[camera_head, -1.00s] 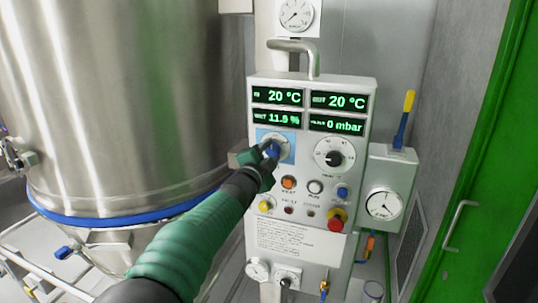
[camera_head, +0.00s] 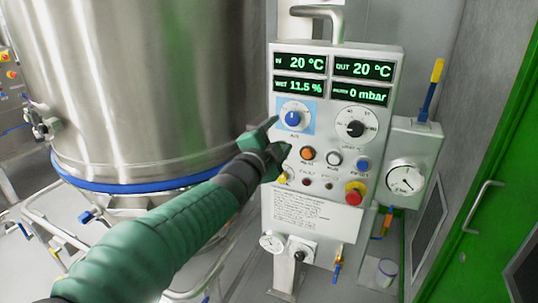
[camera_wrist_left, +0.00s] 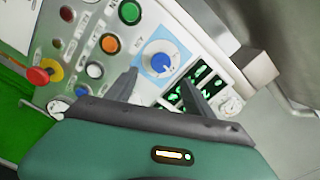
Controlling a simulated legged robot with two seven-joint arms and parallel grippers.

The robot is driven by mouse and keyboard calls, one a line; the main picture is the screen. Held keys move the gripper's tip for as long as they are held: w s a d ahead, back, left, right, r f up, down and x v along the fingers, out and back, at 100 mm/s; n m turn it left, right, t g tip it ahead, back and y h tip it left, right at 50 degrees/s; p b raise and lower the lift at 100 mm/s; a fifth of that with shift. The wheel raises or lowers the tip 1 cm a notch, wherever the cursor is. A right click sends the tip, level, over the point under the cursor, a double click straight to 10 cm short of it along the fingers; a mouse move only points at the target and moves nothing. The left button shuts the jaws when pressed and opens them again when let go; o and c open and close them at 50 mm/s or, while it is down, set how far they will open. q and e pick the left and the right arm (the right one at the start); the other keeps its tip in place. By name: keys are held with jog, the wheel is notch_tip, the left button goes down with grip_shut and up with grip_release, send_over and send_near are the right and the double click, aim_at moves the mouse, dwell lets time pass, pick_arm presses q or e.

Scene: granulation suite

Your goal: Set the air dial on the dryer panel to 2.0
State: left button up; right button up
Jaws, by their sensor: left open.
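The air dial (camera_head: 293,118) is a blue knob on a white round scale with a light-blue backing, at the upper left of the dryer panel (camera_head: 310,218). The scale numbers and pointer position are too small to read. My left gripper (camera_head: 280,136) is open and empty, just below and left of the dial, apart from it. In the left wrist view the dial (camera_wrist_left: 160,57) shows whole between the two dark fingers (camera_wrist_left: 160,80), beyond their tips. My right gripper is in no view.
A black-knobbed dial (camera_head: 355,127) sits right of the air dial. Several buttons, including an orange one (camera_head: 307,154), and a red emergency knob (camera_head: 355,190) lie below. Green displays (camera_head: 330,78) are above. A large steel vessel (camera_head: 130,85) stands left.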

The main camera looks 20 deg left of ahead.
pick_arm(q)
jog(key=s+b, duration=0.1)
jog(key=s, duration=0.6)
jog(key=shift+s+f, duration=0.1)
jog(key=shift+f, duration=0.05)
jog(key=s+f+n+g+y+p, duration=0.1)
jog(key=s+f+n+g, duration=0.2)
jog(key=f, duration=0.7)
jog(key=s+f+n+g+p, duration=0.2)
jog(key=f+n+g, duration=0.15)
jog(key=f, duration=0.65)
jog(key=s+d+f+n+g+p, duration=0.1)
jog(key=s+f+n+g, duration=0.5)
jog(key=s+f, duration=1)
jog(key=s+d+g, duration=0.1)
jog(key=s+g, duration=0.1)
jog(key=g, duration=0.1)
jog(key=shift+s+d+p, duration=0.2)
jog(key=shift+s+p, duration=0.2)
jog(key=shift+n, duration=0.25)
jog(key=shift+c, duration=0.4)
